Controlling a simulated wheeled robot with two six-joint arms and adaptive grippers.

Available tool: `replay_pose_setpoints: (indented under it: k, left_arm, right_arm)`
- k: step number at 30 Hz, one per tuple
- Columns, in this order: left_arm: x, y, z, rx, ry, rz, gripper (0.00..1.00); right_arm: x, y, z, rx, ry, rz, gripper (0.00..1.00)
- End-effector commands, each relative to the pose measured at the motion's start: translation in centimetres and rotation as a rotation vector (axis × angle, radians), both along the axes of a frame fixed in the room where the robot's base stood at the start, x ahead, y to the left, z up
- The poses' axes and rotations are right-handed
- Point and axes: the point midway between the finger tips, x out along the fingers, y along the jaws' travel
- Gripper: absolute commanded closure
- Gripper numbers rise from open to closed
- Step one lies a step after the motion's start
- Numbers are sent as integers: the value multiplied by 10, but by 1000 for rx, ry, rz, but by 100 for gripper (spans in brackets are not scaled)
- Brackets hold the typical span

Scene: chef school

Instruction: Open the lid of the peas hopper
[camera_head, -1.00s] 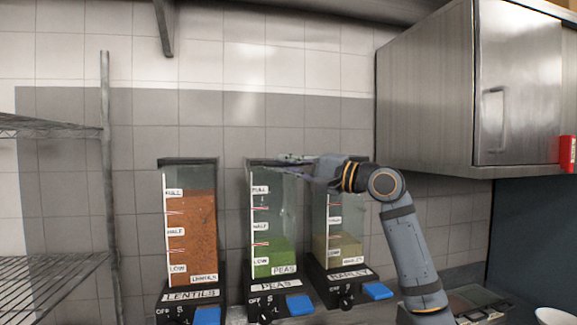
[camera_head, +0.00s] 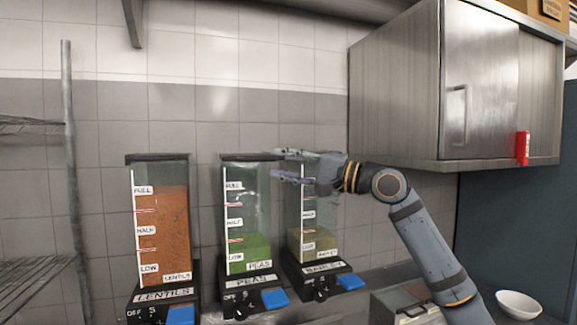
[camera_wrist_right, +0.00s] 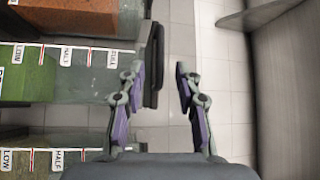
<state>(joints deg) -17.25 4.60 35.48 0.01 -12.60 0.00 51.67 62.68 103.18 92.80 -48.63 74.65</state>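The peas hopper (camera_head: 236,208) is a clear bin with green peas at the bottom. Its dark lid (camera_head: 240,157) lies flat across the top and looks closed. My right gripper (camera_head: 273,165) is at the hopper's top right corner, with one finger above lid level and one below. In the right wrist view the gripper (camera_wrist_right: 159,82) is open, and the dark lid edge (camera_wrist_right: 153,65) lies between its fingers, close to the left one. Whether that finger touches the lid I cannot tell. The peas (camera_wrist_right: 30,76) show at left there. My left gripper is not in view.
The lentils hopper (camera_head: 160,215) stands left of the peas, and the barley hopper (camera_head: 322,225) stands right, partly behind my gripper. A steel cabinet (camera_head: 400,95) hangs at upper right. A wire rack (camera_head: 68,190) stands at left. A white bowl (camera_head: 519,304) sits at lower right.

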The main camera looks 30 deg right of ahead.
Motion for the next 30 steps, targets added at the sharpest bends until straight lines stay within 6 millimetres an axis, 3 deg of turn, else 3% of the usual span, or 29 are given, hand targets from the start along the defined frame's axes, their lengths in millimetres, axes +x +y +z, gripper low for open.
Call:
replay_pose_setpoints:
  k: [8,25,28,30]
  left_arm:
    - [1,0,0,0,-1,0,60]
    - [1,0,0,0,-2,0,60]
    - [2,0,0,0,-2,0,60]
    - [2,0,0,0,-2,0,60]
  right_arm:
    - [-14,-7,-2,0,3,-1,66]
    - [-14,-7,-2,1,2,0,66]
    - [-9,-2,-16,-26,16,1,66]
    - [3,8,-46,-87,41,2,66]
